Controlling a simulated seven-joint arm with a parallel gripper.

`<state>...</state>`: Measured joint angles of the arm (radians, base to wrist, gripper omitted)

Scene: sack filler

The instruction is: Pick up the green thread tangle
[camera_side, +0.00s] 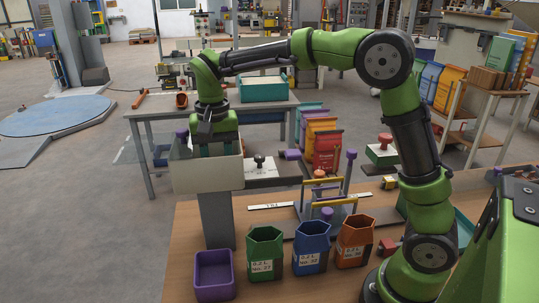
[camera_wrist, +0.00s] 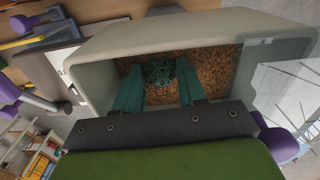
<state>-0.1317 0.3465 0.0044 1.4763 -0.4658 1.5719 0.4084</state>
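The green thread tangle (camera_wrist: 160,69) is a dark teal-green clump lying on brown grain (camera_wrist: 216,68) inside a pale grey bin (camera_wrist: 110,42). The bin also shows in the side view (camera_side: 208,176), on a grey post, where its wall hides the grain and tangle. My gripper (camera_wrist: 161,76) points down into the bin with its two teal fingers apart. The tangle shows between and just beyond the fingertips, and neither finger clearly touches it. In the side view my gripper (camera_side: 214,150) is at the bin's top, its fingertips hidden.
The bin's walls surround my fingers closely.

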